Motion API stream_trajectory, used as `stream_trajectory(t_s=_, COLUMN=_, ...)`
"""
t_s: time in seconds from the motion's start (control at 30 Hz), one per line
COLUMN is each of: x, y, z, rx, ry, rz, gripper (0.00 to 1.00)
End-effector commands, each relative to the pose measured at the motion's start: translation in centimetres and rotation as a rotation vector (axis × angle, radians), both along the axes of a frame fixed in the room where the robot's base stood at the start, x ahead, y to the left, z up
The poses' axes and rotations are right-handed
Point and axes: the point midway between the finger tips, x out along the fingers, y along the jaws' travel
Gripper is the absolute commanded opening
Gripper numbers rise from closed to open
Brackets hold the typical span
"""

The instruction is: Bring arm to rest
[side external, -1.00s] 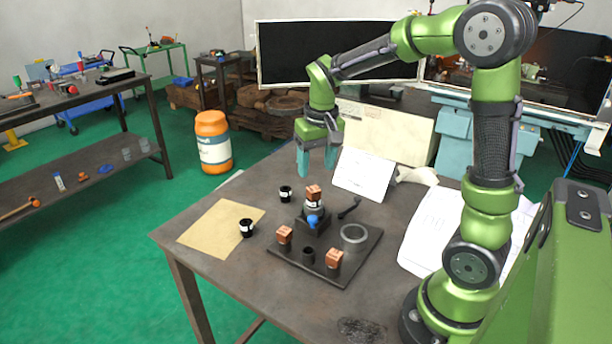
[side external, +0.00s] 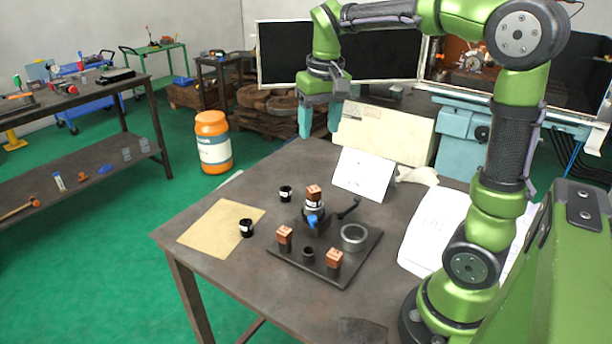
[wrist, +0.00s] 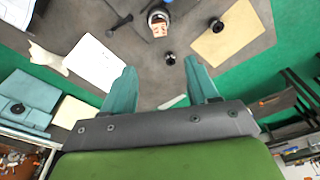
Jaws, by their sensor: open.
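My gripper (side external: 320,118) is open and empty, raised high above the far edge of the table. Its two teal fingers point down and also show spread apart in the wrist view (wrist: 163,88). The indexing chuck (side external: 313,220) stands on a dark base plate (side external: 342,277) on the table, with a copper-coloured block (side external: 314,192) on top and a blue part at its front. Two more copper blocks stand on the plate, at left (side external: 284,235) and right (side external: 333,259). A metal ring (side external: 353,237) lies on the plate. My gripper touches none of these.
Two small black cups (side external: 286,193) and (side external: 246,228) stand left of the plate, one at a tan sheet (side external: 215,228). A white sheet (side external: 365,174) and a beige box (side external: 385,134) are behind. A monitor (side external: 285,55) stands beyond my gripper. The air above the chuck is clear.

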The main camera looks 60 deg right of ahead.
Motion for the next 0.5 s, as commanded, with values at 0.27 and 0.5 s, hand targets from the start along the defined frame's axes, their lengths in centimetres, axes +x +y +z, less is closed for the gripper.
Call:
stream_trajectory(t_s=0.27, x=-2.6, y=4.9, z=-2.3, rx=0.076, ry=-0.168, rz=0.063, gripper=0.59)
stream_trajectory(t_s=0.5, x=-8.1, y=11.2, z=-3.3, rx=0.155, ry=-0.402, rz=0.135, gripper=0.59)
